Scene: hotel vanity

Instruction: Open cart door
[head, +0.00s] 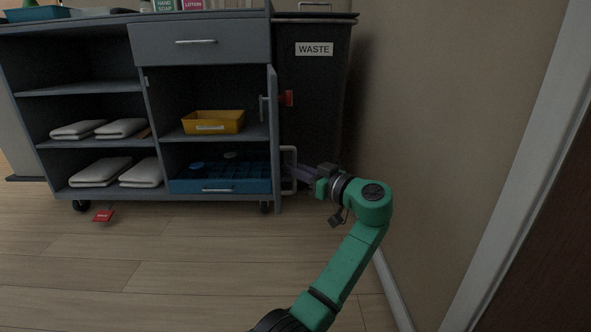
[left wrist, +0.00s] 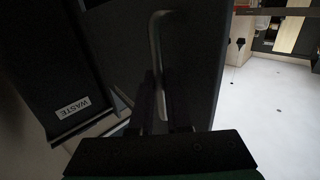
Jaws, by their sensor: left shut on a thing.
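The grey cart door (head: 274,150) stands swung open at the right of the cart and shows almost edge-on in the head view; its dark outer face (left wrist: 195,60) fills the middle of the left wrist view. A pale bar handle (head: 292,150) sits on its outer side, and this handle (left wrist: 154,50) runs down between my fingers in the left wrist view. My left gripper (head: 300,173), on the green arm, is shut on the handle; its fingertips (left wrist: 159,105) are dark and hard to make out. My right gripper is not in view.
The cart's open bay holds a yellow bin (head: 213,122) above a blue divided tray (head: 221,186). White folded towels (head: 101,171) lie on the left shelves. A black waste bin (head: 318,90) stands behind the door, near the wall (head: 450,110). A red tag (head: 103,216) lies on the floor.

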